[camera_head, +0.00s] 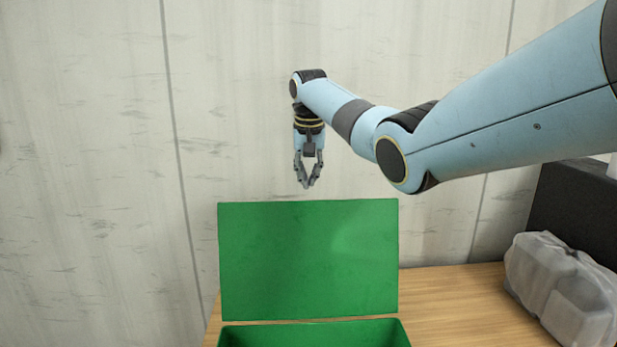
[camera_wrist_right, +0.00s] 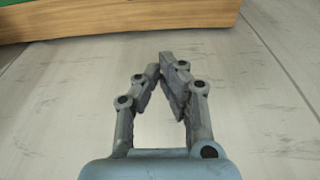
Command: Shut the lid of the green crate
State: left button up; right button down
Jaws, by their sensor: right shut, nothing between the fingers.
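The green crate (camera_head: 315,333) stands on the wooden table at the bottom of the head view, its lower part cut off by the frame. Its green lid (camera_head: 308,260) stands open, upright at the back of the crate. My right gripper (camera_head: 307,186) points down above the lid's top edge, apart from it in the picture. It is shut and empty; its fingers also show in the right wrist view (camera_wrist_right: 162,65). My left gripper is not in view.
A pale panelled wall (camera_head: 90,180) fills the back.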

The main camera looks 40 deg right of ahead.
aim_at(308, 206)
jog(key=f+p, duration=0.1)
jog(key=f, duration=0.1)
jog(key=s+a+f+p, duration=0.1)
jog(key=f, duration=0.1)
jog(key=f+p, duration=0.1)
jog(key=f, duration=0.1)
jog(key=shift+s+a+f, duration=0.3)
jog(key=shift+s+f, duration=0.1)
jog(key=shift+w, duration=0.1)
dwell(0.4)
